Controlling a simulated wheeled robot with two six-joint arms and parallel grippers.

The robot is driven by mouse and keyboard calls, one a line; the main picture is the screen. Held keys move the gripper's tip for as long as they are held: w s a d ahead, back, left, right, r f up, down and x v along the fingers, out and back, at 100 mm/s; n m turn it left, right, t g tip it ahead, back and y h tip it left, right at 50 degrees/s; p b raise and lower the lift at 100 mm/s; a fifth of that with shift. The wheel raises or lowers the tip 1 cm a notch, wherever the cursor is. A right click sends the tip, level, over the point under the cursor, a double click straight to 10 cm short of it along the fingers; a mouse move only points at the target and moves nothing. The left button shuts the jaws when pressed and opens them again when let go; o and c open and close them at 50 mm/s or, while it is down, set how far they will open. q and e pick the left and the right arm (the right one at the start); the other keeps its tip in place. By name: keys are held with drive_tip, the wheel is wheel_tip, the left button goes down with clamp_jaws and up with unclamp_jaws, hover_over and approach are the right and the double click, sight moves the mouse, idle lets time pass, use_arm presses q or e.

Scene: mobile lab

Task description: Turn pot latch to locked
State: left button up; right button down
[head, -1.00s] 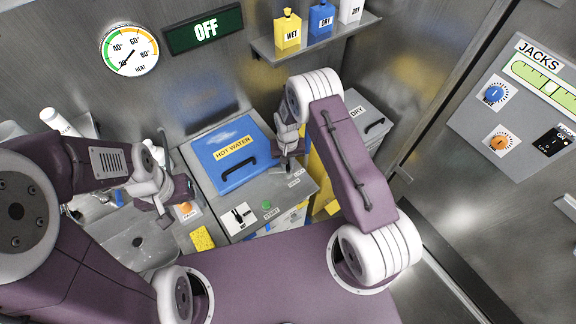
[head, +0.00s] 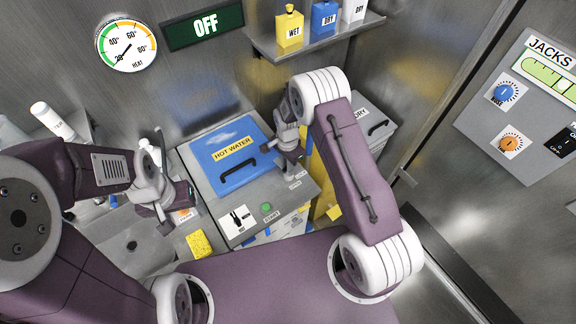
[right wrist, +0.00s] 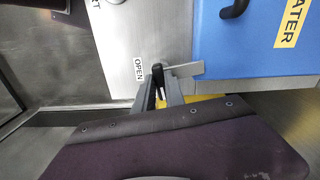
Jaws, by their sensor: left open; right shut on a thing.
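The blue pot lid (head: 212,172), marked HOT WATER, lies closed on the grey counter; it also shows in the right wrist view (right wrist: 235,55). The latch is a grey bar (right wrist: 187,69) with a black knob (right wrist: 157,72) at one end, beside an OPEN label (right wrist: 138,68). The bar's other end overlaps the lid's edge. My right gripper (right wrist: 159,84) is shut on the black knob. In the head view my right gripper (head: 291,160) hides most of the latch. My left gripper (head: 176,203) is open and empty, left of the lid, over the sink side.
A black lever switch (head: 237,219) and a green START button (head: 266,208) sit in front of the lid. A yellow sponge (head: 199,243) lies by the sink (head: 140,245). A shelf with bottles (head: 325,16) hangs behind. A grey DRY box (head: 372,122) stands right.

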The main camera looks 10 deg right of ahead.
drive_tip(key=shift+w+m, duration=0.1)
drive_tip(key=shift+m, duration=0.7)
drive_tip(key=shift+r, duration=0.1)
drive_tip(key=c, duration=1.4)
unclamp_jaws()
drive_tip(key=shift+a, duration=0.1)
drive_tip(key=shift+r+b, duration=0.35)
wheel_tip(320, 180, up, 8)
drive_tip(key=b, duration=0.1)
drive_tip(key=shift+r, duration=0.2)
